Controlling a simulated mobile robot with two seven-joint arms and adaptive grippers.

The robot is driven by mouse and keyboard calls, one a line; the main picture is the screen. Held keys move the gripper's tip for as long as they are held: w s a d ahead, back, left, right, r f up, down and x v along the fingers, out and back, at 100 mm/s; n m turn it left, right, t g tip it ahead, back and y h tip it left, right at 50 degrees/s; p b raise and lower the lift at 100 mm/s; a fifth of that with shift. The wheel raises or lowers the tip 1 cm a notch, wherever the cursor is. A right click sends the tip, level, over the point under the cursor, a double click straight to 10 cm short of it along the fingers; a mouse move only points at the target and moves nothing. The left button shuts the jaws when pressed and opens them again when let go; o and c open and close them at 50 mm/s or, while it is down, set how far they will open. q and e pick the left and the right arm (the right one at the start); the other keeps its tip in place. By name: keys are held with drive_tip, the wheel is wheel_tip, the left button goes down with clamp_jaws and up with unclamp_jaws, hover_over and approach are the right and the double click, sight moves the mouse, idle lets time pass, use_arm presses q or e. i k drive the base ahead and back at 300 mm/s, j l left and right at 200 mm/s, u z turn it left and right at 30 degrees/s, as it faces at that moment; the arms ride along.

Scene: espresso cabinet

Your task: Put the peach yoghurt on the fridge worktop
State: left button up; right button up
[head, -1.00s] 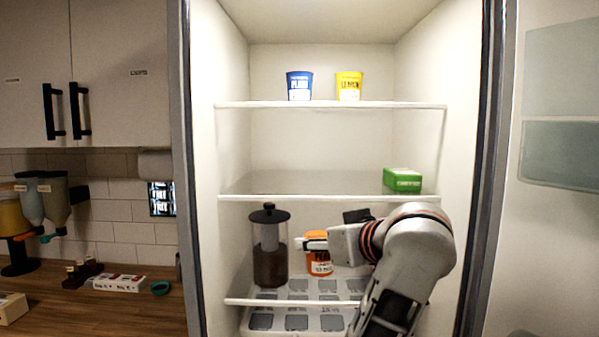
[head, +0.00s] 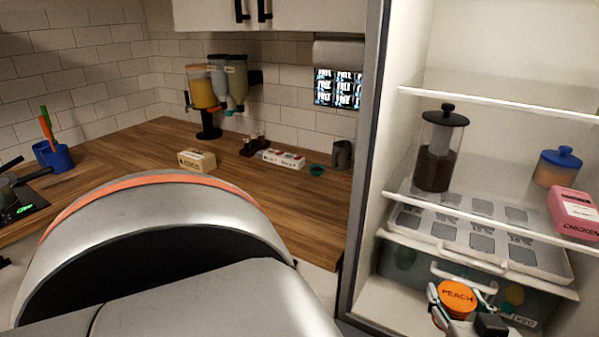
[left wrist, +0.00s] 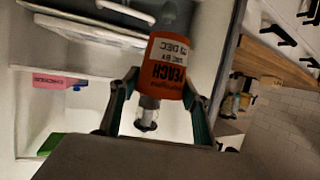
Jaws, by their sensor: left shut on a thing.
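The peach yoghurt (head: 457,294) is an orange tub with PEACH on its lid, at the lower right of the head view. My left gripper (head: 462,312) is shut on it and holds it upright in front of the fridge's lower drawer. In the left wrist view the orange tub (left wrist: 168,66) sits between the two fingers (left wrist: 160,95), its label upside down. The wooden worktop (head: 310,200) runs along the wall left of the fridge. My right gripper is not seen.
On the worktop stand a small box (head: 197,160), an egg carton (head: 283,158), a green ring (head: 317,170) and a dark cup (head: 341,154). The fridge holds a French press (head: 437,150), a blue-lidded jar (head: 556,168) and a pink chicken pack (head: 573,213). Worktop near the fridge's side is partly clear.

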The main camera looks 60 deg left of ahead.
sight(260, 181)
drive_tip(key=k+j+u, duration=0.15)
drive_tip(key=j, duration=0.25)
drive_tip(key=k+j+u, duration=0.1)
drive_tip(key=j, duration=0.3)
drive_tip(key=k+j+u, duration=0.15)
drive_tip(key=j, duration=0.3)
drive_tip(key=k+j+u, duration=0.15)
drive_tip(key=j, duration=0.25)
drive_tip(key=k+j+u, duration=0.1)
drive_tip(key=j, duration=0.35)
